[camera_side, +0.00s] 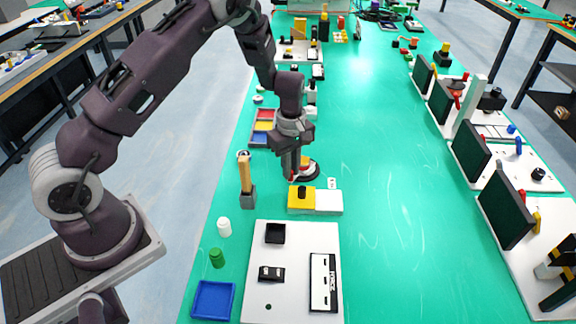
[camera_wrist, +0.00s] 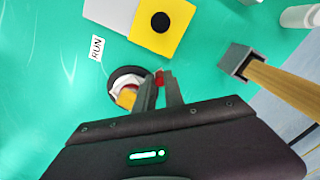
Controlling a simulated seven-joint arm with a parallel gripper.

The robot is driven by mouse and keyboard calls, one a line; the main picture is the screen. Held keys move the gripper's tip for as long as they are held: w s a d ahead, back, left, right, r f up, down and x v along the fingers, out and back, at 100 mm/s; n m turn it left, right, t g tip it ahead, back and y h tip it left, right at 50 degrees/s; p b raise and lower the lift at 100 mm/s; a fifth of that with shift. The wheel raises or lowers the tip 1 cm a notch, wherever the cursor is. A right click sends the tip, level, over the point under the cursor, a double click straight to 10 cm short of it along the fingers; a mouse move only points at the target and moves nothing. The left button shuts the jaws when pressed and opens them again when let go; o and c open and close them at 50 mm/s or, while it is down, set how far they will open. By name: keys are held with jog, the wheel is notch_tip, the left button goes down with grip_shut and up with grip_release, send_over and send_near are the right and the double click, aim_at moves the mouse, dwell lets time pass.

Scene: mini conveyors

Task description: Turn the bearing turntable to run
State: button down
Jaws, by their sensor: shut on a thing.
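The bearing turntable (camera_wrist: 124,82) is a round piece with a dark base, a pale ring and an orange part. In the side view the turntable (camera_side: 308,170) shows partly behind my gripper (camera_side: 292,176). In the wrist view my gripper (camera_wrist: 161,80) is at the turntable's edge, its fingers close together on a small red piece (camera_wrist: 159,76). The red piece looks like part of the turntable, but the fingers hide most of it. A white label reading RUN (camera_wrist: 97,48) lies on the green table beside the turntable; the label (camera_side: 331,183) also shows in the side view.
A yellow and white block with a black knob (camera_wrist: 160,21) lies close to the turntable. A grey holder with an upright wooden handle (camera_side: 247,185) stands to the left. A white board (camera_side: 295,240) lies in front. The table's middle (camera_side: 375,150) is clear.

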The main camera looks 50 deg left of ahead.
jog(key=shift+w+d+n, duration=0.2)
jog(key=shift+d+n, duration=0.25)
jog(key=shift+n, duration=0.3)
jog(key=shift+w+d+n, duration=0.2)
jog(key=shift+d+n, duration=0.2)
jog(key=shift+n, duration=0.35)
jog(key=shift+d+n, duration=0.1)
jog(key=shift+n, duration=0.2)
jog(key=c, duration=1.4)
grip_release()
jog(key=shift+c, duration=0.2)
